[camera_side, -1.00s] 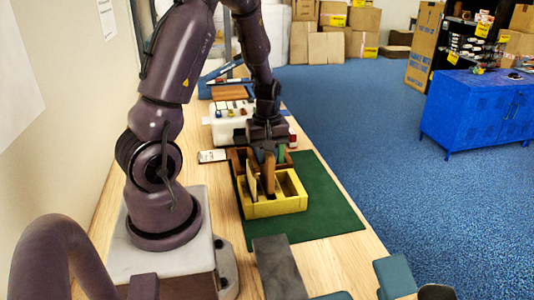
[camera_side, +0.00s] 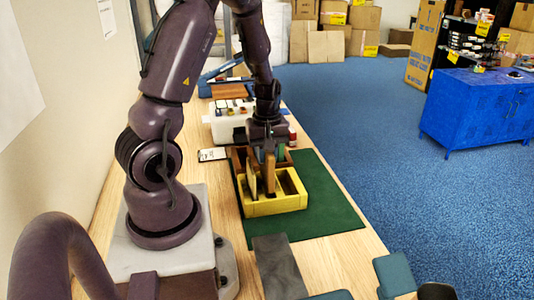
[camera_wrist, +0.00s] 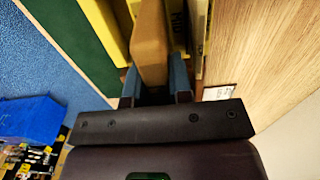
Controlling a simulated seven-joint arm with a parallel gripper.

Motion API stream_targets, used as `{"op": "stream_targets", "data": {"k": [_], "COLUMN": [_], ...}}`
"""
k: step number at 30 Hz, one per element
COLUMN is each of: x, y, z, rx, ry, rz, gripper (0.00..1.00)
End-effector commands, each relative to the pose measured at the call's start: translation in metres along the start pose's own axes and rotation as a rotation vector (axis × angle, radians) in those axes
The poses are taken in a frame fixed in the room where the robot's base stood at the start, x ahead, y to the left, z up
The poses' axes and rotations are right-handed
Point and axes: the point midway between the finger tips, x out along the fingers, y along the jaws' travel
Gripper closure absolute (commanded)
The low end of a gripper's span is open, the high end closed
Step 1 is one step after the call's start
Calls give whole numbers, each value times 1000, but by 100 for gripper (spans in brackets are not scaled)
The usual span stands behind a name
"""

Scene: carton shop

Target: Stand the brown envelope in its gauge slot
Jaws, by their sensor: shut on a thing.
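The brown envelope (camera_side: 269,175) stands on edge, with its lower end down at the yellow slotted gauge (camera_side: 276,208) in the side view. My gripper (camera_side: 266,153) is shut on its upper part. In the wrist view the envelope (camera_wrist: 150,45) lies between the two blue-grey fingertips (camera_wrist: 155,88). Yellow gauge walls (camera_wrist: 105,28) show beside it. The envelope's lower edge is hidden by the gauge, so I cannot tell how deep it sits. A lighter tan flat piece (camera_side: 251,182) stands in the gauge to the left of the envelope.
The gauge stands on a green mat (camera_side: 325,205) on the wooden bench. A brown wooden holder (camera_side: 238,158) is just behind it. A white tray (camera_side: 228,126) with small items lies further back. A dark grey slab (camera_side: 278,265) lies in front. The mat's right side is clear.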

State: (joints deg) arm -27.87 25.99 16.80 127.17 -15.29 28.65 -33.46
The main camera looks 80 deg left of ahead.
Motion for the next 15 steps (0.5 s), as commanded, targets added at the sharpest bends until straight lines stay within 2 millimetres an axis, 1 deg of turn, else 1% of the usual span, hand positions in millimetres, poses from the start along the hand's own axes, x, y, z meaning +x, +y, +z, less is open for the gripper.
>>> {"op": "stream_targets", "data": {"k": [5, 15], "x": [1, 10], "y": [0, 0], "z": [0, 0], "rx": [0, 0], "ry": [0, -1], "rz": [0, 0], "gripper": [100, 100]}}
